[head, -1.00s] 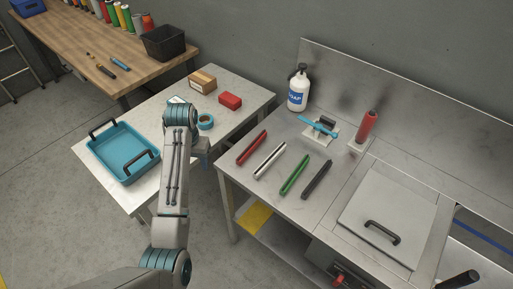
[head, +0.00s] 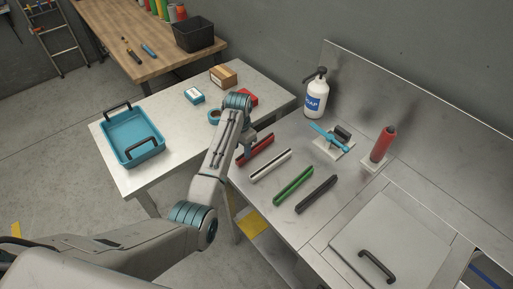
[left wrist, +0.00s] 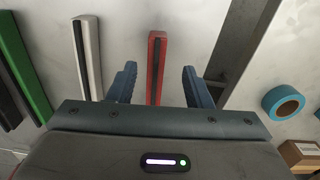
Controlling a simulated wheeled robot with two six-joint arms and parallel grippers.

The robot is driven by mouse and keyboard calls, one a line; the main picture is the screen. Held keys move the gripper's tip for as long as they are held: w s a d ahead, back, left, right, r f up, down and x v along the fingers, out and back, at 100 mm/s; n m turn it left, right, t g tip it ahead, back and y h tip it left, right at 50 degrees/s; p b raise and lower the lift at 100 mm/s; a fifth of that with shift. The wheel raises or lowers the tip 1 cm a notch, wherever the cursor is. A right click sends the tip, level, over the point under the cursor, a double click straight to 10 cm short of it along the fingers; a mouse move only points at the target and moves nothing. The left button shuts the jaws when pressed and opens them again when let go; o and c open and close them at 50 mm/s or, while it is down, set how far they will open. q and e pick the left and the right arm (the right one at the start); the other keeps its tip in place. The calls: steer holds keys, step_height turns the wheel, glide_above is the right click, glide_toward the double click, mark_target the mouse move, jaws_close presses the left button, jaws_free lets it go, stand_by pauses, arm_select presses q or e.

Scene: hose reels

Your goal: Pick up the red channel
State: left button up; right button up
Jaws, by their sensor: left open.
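The red channel (head: 257,149) lies on the metal bench near its left edge, first in a row of channels. In the left wrist view the red channel (left wrist: 157,55) points up the picture, with a dark groove along it. My left gripper (left wrist: 159,70) is open; its two blue fingers stand on either side of the near part of the channel, with a gap on both sides. In the head view the left gripper (head: 246,147) is over the channel's left end and partly hides it. I cannot tell the height between them. My right gripper is not in view.
White (head: 271,165), green (head: 294,185) and black (head: 316,194) channels lie beside the red one. Behind are a soap bottle (head: 316,95), a blue-handled clamp-like tool (head: 329,138) and a red cylinder (head: 383,143). The side table holds a blue tray (head: 134,137) and tape (head: 214,117).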

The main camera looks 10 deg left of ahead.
mark_target(242, 156)
arm_select(q)
steer(key=f, duration=0.1)
steer(key=f+p, duration=0.1)
steer(key=f, duration=0.1)
steer(key=shift+s+d+f, duration=0.15)
steer(key=shift+s+f, duration=0.1)
steer(key=shift+f+p, duration=0.3)
steer(key=shift+f, duration=0.15)
steer(key=shift+c, duration=0.3)
steer(key=c, duration=0.9)
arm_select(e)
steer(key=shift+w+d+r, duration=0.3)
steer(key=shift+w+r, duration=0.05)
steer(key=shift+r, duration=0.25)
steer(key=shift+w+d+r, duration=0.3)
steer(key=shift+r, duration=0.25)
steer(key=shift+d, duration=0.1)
